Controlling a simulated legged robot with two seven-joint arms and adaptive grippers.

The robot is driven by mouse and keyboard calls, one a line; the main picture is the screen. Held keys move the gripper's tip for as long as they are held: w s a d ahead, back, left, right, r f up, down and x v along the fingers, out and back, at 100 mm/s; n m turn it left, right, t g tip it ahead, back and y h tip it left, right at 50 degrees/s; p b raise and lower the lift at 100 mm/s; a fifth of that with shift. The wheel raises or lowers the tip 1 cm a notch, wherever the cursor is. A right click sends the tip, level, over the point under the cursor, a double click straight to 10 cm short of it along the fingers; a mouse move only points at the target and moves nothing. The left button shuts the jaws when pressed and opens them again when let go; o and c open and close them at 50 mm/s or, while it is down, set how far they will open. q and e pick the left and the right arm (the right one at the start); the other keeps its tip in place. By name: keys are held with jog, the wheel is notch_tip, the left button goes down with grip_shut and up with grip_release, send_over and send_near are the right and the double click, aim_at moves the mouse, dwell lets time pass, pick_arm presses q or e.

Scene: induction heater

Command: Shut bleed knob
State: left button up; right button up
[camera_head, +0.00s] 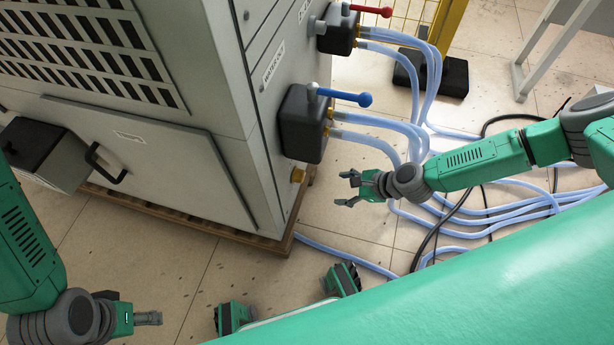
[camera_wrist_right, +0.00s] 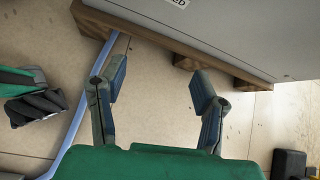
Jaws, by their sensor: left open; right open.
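A small brass knob (camera_head: 297,174), which looks like the bleed knob, sticks out low on the right side of the grey cabinet (camera_head: 170,170). My right gripper (camera_head: 344,188) is open and empty, a short way to the right of the brass knob and apart from it. In the right wrist view, its open fingers (camera_wrist_right: 158,80) have bare floor and the cabinet's wooden base between and beyond them. The knob does not show there; a label ending in "ED" (camera_wrist_right: 178,3) is cut off by the top edge. My left gripper (camera_head: 149,318) is open at the lower left, far from the knob.
Black valve blocks carry a blue lever (camera_head: 345,96) and a red lever (camera_head: 372,10) above the knob. Pale blue hoses (camera_head: 380,145) run down to the floor around my right arm. A wooden pallet (camera_head: 210,219) edges the cabinet.

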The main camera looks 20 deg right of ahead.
aim_at(303, 177)
jog(key=w+a, duration=0.2)
jog(key=a, duration=0.1)
jog(key=w+a+b, duration=0.1)
jog(key=w+a, duration=0.4)
jog(key=a, duration=0.2)
jog(key=shift+w, duration=0.2)
jog(key=shift+a, duration=0.2)
jog(key=shift+c, duration=0.7)
jog(key=c, duration=0.6)
jog(key=shift+d, duration=0.2)
jog(key=shift+c, duration=1.2)
jog(key=shift+d+f, duration=0.2)
jog(key=shift+d, duration=0.2)
pick_arm(q)
jog(key=shift+a+f, duration=0.8)
jog(key=shift+f, duration=0.15)
pick_arm(e)
jog(key=shift+a, duration=0.1)
jog(key=shift+c, duration=0.3)
